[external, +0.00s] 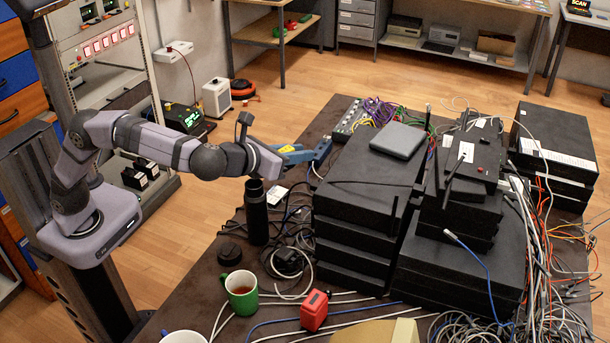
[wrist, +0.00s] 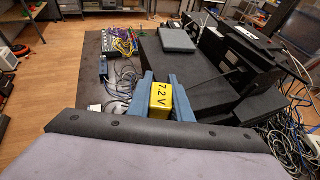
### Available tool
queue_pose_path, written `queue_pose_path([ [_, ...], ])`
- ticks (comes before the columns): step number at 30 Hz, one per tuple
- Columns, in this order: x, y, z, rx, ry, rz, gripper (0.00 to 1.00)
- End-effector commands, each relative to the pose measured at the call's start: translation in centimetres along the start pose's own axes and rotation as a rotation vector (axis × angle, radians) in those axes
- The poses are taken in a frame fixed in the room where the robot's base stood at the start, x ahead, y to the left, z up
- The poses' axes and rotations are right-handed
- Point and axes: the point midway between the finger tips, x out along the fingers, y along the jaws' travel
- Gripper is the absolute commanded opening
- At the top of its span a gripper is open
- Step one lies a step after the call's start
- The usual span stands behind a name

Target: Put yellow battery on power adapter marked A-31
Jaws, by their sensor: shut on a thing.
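The yellow battery (wrist: 161,99), marked 7.2 V, is between the two blue fingers of my gripper (wrist: 163,92) in the wrist view. The gripper is shut on it. In the external view my gripper (external: 295,156) is held above the table's left part, left of the black device stack, and only a sliver of yellow shows there. A black adapter-like block (external: 288,262) with a cable lies on the table below and nearer the camera. No A-31 marking is readable in either view, so I cannot tell which thing is that adapter.
A black cylinder (external: 256,212) stands upright just below my gripper. Stacked black devices (external: 365,190) rise to its right, with a grey box (external: 398,140) on top. Loose cables, a green mug (external: 241,295) and a red object (external: 314,311) occupy the near table.

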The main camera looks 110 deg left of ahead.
Motion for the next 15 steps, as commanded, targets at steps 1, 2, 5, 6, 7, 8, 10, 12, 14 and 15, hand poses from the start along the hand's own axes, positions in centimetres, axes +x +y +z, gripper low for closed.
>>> queue_pose_path([
  [1, -0.8, -0.3, 0.1, 0.003, 0.001, -0.008, 0.00],
  [2, -1.1, -0.4, 0.1, 0.004, 0.001, -0.011, 0.00],
  [5, -1.6, -0.6, 0.1, 0.007, 0.003, -0.016, 0.00],
  [6, -1.7, -0.6, 0.1, 0.007, 0.003, -0.017, 0.00],
  [7, -1.7, -0.6, 0.1, 0.008, 0.003, -0.018, 0.00],
  [8, -1.7, -0.6, 0.1, 0.008, 0.004, -0.018, 0.00],
  [10, -1.6, -0.6, -0.2, 0.008, 0.004, -0.017, 0.00],
  [12, -1.4, -0.6, -0.7, 0.011, 0.004, -0.016, 0.00],
  [14, -1.1, -0.6, -1.5, 0.011, 0.005, -0.016, 0.00],
  [15, -0.8, -0.6, -2.1, 0.012, 0.006, -0.017, 0.00],
])
